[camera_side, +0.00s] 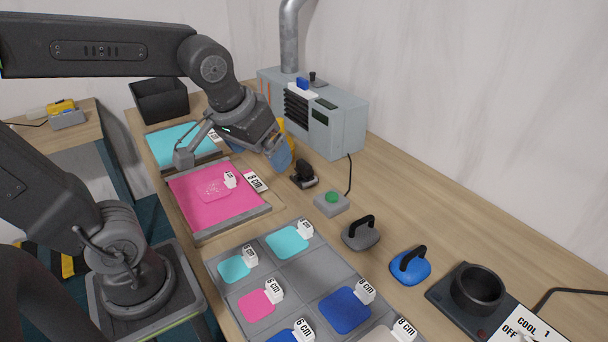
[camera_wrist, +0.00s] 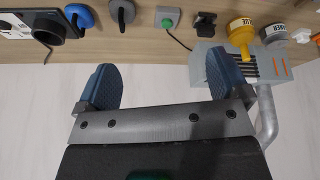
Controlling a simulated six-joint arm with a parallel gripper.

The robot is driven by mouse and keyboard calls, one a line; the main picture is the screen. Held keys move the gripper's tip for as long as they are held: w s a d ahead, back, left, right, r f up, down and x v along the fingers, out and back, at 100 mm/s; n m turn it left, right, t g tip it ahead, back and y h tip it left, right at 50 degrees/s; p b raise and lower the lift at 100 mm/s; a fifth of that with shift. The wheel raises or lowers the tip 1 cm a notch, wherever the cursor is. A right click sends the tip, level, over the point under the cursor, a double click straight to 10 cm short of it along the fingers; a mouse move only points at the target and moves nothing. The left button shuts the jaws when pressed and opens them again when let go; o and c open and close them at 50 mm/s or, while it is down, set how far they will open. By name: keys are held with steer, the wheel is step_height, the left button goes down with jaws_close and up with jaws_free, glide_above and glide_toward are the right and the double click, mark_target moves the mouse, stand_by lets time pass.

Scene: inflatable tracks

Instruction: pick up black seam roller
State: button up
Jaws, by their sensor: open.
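A small black item (camera_side: 304,174), which looks like the black seam roller, stands on the wooden bench to the right of the pink sheet. It also shows at the top of the wrist view (camera_wrist: 205,24), between the green button and the yellow bottle. My gripper (camera_side: 279,155) is above the bench, just left of and behind the black item in the side view. In the wrist view its two blue fingers (camera_wrist: 163,78) are spread wide with nothing between them. The gripper appears apart from the black item.
A green-button box (camera_side: 331,203), grey handled block (camera_side: 361,234) and blue handled block (camera_side: 410,266) line the bench. A grey machine (camera_side: 335,125) stands behind. In the wrist view, a yellow bottle (camera_wrist: 241,36) and grey bottle (camera_wrist: 273,35) are close to the black item. A patch tray (camera_side: 305,270) lies in front.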

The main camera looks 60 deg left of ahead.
steer(key=w+a+f+n+g+y, duration=0.25)
steer(key=w+a+n, duration=0.4)
steer(key=w, duration=0.55)
steer(key=n+g, duration=0.2)
steer(key=n, duration=0.6)
glide_toward(305, 163)
steer(key=shift+y, duration=0.45)
steer(key=x, duration=0.4)
steer(key=s+d+x, duration=0.1)
steer(key=x, duration=0.2)
steer(key=shift+f, duration=0.25)
steer(key=shift+w+x, duration=0.2)
steer(key=shift+x, duration=1.2)
steer(key=shift+w+x, duration=0.25)
steer(key=shift+x, duration=1.15)
steer(key=shift+a, duration=0.15)
steer(key=shift+r, duration=0.1)
steer(key=c, duration=1.2)
